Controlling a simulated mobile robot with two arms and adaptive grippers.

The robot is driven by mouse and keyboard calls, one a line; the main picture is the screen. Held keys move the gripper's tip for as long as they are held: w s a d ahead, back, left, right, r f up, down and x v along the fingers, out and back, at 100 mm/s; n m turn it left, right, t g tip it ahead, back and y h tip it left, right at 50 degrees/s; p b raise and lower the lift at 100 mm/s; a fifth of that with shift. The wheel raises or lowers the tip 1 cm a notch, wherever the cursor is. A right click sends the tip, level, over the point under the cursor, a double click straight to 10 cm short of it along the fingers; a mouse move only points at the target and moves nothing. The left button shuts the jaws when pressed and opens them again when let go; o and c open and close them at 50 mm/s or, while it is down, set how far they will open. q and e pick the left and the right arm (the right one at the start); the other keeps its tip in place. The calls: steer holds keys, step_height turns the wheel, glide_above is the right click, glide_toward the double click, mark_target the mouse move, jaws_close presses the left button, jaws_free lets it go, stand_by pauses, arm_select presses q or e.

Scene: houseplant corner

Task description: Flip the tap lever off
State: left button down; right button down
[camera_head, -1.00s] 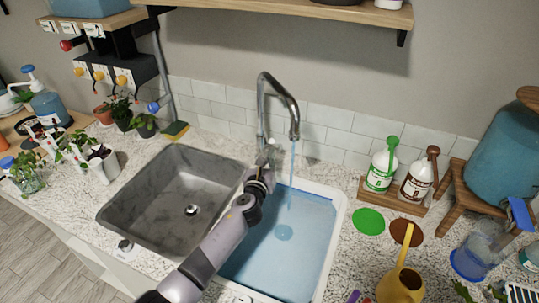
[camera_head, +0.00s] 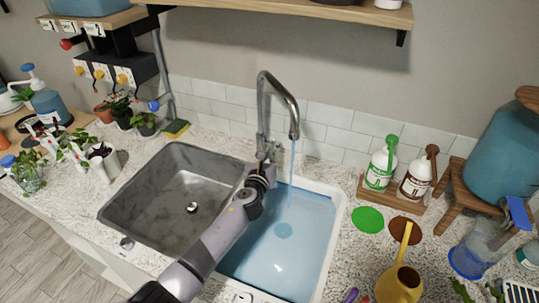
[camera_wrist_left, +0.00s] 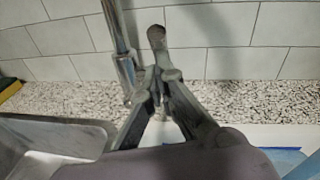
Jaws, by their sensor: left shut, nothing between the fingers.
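The grey metal tap (camera_head: 263,112) stands behind the two basins, its spout arching to the right. A thin blue water stream (camera_head: 291,178) falls from the spout into the right basin. My left gripper (camera_head: 265,153) is at the tap's base, shut and empty. In the left wrist view the tap's post (camera_wrist_left: 120,45) stands left of the gripper (camera_wrist_left: 163,76). A rounded grey piece that looks like the tap lever (camera_wrist_left: 156,38) rises just beyond the fingertips. I cannot tell whether they touch. My right gripper is out of view.
The left steel basin (camera_head: 125,198) is empty. The right basin (camera_head: 338,225) holds blue water. Two bottles, green-labelled (camera_head: 378,172) and brown-labelled (camera_head: 417,180), stand on a wooden tray at the right. A yellow watering can (camera_head: 398,283) is in front.

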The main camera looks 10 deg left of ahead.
mark_target(272, 141)
arm_select(q)
steer(key=w+r, duration=0.1)
steer(key=w+r+p, duration=0.1)
steer(key=r, duration=0.1)
steer(key=shift+d+p, duration=0.15)
steer(key=shift+p, duration=0.15)
steer(key=shift+w+d+r, duration=0.15)
steer(key=shift+w+r, duration=0.25)
steer(key=shift+w, duration=0.35)
steer(key=shift+w+d+r, duration=0.15)
steer(key=shift+w+r, duration=0.25)
steer(key=shift+w, duration=0.3)
